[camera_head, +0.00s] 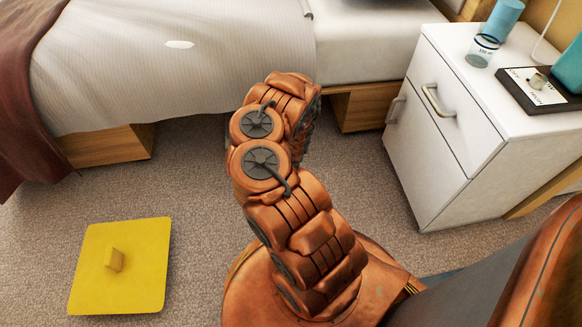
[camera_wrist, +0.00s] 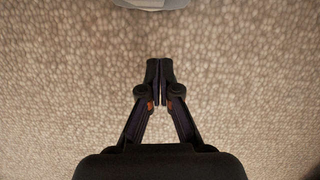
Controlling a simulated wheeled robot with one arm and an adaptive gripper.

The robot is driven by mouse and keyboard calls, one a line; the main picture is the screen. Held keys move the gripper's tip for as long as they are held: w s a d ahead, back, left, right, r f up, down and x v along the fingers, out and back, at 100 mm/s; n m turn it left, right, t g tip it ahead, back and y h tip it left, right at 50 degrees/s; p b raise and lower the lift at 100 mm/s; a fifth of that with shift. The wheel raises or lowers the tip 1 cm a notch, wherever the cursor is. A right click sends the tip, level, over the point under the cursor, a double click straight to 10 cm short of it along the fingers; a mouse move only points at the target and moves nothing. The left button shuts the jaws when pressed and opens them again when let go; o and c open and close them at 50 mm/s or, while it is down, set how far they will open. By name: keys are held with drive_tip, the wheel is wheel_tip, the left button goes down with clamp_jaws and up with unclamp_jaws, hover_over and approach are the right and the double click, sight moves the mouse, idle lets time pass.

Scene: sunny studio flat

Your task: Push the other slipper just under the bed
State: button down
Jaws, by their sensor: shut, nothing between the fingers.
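In the wrist view my gripper (camera_wrist: 159,68) is shut and empty, over the beige carpet. A pale grey-white rounded thing (camera_wrist: 152,4), probably the slipper, lies ahead of the fingertips at the top edge. It is mostly cut off, and a gap of carpet separates it from the fingers. The bed (camera_head: 210,75) fills the top left of the head view, its light cover hanging over the side. My arm covers the middle there and hides my gripper.
A white nightstand (camera_head: 440,150) stands to the right of the bed, with a glass (camera_head: 483,50) and a dark tray on top. A yellow square lid-like thing (camera_head: 92,285) lies on the floor at lower left. Wooden bed supports (camera_head: 112,147) reach the floor. Carpet between is clear.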

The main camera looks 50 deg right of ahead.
drive_tip(key=shift+b+x, duration=0.8)
drive_tip(key=shift+x, duration=0.3)
drive_tip(key=shift+w+d+r+b, duration=0.1)
drive_tip(key=shift+w+d+b, duration=0.3)
drive_tip(key=shift+w, duration=0.45)
drive_tip(key=shift+w+d+r+b, duration=0.15)
drive_tip(key=shift+w+d, duration=0.35)
drive_tip(key=shift+w, duration=0.3)
drive_tip(key=shift+w+d, duration=0.6)
drive_tip(key=shift+d, duration=0.1)
drive_tip(key=shift+w+d, duration=0.35)
drive_tip(key=shift+w, duration=0.8)
